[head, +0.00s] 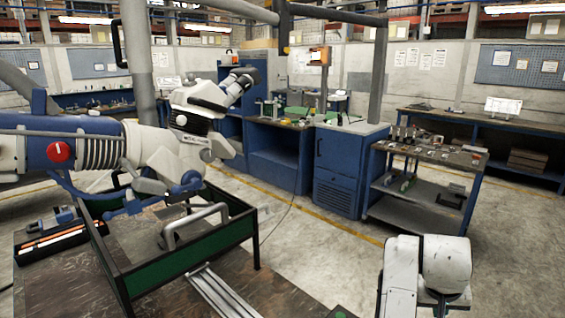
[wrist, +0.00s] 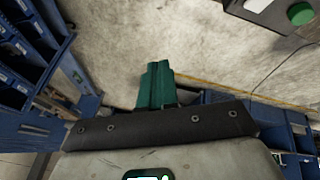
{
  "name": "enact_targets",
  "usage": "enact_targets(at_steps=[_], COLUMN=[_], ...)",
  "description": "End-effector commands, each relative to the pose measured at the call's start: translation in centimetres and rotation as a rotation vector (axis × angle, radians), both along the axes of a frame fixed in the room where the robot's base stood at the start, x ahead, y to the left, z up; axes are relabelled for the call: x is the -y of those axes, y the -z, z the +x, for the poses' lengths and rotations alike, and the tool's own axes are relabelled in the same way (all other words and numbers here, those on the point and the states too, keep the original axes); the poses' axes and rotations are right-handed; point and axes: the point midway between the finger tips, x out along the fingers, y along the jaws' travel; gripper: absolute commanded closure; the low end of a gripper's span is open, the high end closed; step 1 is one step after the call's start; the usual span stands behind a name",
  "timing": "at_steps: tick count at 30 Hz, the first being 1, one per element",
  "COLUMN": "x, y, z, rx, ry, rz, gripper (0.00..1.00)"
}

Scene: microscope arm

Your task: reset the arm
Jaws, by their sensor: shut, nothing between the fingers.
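The microscope arm (head: 75,148) reaches in from the left in the head view, white and blue with a red knob (head: 58,152) on its side. Its white head with an eyepiece (head: 205,97) tilts up to the right, above a green-sided frame (head: 190,255) on the bench. My gripper shows in the wrist view (wrist: 157,88) as two teal fingers pressed together, empty and over bare floor. It is apart from the microscope arm, which I cannot make out in the wrist view. In the head view, only white links of my arm show at the lower right; the fingers are not visible there.
A grey curved handle (head: 195,222) and metal rails (head: 222,292) are at the bench. A blue cabinet (head: 338,165) and a shelved cart (head: 430,175) stand behind. Open concrete floor lies between. In the wrist view, a grey box with a green button (wrist: 301,13) is at the upper right.

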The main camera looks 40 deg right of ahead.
Motion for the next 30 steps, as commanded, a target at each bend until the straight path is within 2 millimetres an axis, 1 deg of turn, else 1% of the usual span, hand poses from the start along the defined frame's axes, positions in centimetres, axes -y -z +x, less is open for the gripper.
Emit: enact_targets(at_steps=[1, 5, 8, 11, 12, 14, 15, 17, 18, 21, 24, 25, 27, 30], x=[-0.7, -3.5, -6.7, -10.7, -12.5, -15.4, -17.4, -20.3, -22.2, -25.9, -28.2, -28.6, -29.2, -29.4], y=[0.9, 3.3, 5.8, 8.7, 10.0, 11.9, 13.1, 14.7, 15.7, 17.3, 18.1, 18.2, 18.5, 18.5], z=[0.4, 2.0, 2.7, 2.9, 2.6, 2.0, 1.5, 0.5, -0.3, -2.0, -3.2, -3.4, -3.8, -3.8], rx=[-0.023, -0.055, -0.077, -0.096, -0.104, -0.113, -0.118, -0.123, -0.127, -0.130, -0.129, -0.129, -0.129, -0.129], ry=[-0.071, -0.259, -0.408, -0.557, -0.615, -0.699, -0.752, -0.824, -0.863, -0.936, -0.980, -0.987, -0.997, -1.000], rz=[-0.025, -0.052, -0.039, 0.001, 0.025, 0.070, 0.104, 0.158, 0.195, 0.272, 0.323, 0.332, 0.347, 0.352], gripper=[1.00, 1.00, 1.00, 1.00, 1.00, 1.00, 1.00, 1.00, 1.00, 1.00, 1.00, 1.00, 1.00, 1.00])
